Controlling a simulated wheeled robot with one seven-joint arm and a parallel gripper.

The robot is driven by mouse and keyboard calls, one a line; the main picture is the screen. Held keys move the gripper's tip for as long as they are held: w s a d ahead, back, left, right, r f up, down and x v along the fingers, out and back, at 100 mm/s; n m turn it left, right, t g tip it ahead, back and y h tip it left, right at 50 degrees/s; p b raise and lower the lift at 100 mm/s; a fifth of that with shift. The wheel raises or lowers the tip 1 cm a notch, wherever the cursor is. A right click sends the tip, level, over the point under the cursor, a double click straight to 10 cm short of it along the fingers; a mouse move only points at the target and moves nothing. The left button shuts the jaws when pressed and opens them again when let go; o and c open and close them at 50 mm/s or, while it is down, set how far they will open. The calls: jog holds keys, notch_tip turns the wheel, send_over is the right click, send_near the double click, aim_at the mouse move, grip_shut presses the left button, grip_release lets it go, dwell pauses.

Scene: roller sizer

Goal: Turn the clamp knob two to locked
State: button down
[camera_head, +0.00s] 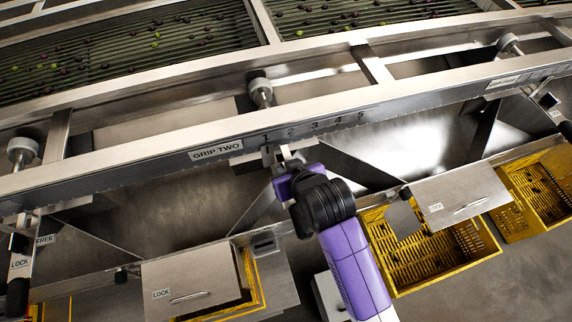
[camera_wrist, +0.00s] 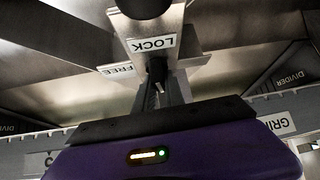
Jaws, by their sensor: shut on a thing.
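Clamp knob two is under the rail label GRIP TWO (camera_head: 216,150), and my gripper and wrist mostly cover it in the head view. My gripper (camera_head: 281,160) is shut on it there; the contact itself is hard to see. In the wrist view, my fingers (camera_wrist: 160,92) meet around a narrow part below a metal plate. That plate carries a LOCK label (camera_wrist: 152,44), with a FREE label (camera_wrist: 116,70) beside it on the left. A dark rounded part (camera_wrist: 142,7) shows at the top edge. The knob's exact turn cannot be told.
A long steel rail (camera_head: 120,171) with a number scale runs across above my gripper. Another clamp with LOCK and FREE labels (camera_head: 20,262) stands at far left. Yellow crates (camera_head: 428,285) and steel flaps (camera_head: 190,280) lie below. Divider plates flank the gripper in the wrist view.

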jog(key=shift+m+h+p, duration=0.35)
jog(key=shift+m+h, duration=0.15)
jog(key=shift+m, duration=0.2)
jog(key=c, duration=1.4)
grip_release()
jog(key=v, duration=0.7)
jog(key=shift+s+r+b, duration=0.15)
jog(key=shift+s+b, duration=0.1)
jog(key=shift+b, duration=0.1)
jog(key=shift+s+r, duration=0.1)
jog(key=shift+r, duration=0.05)
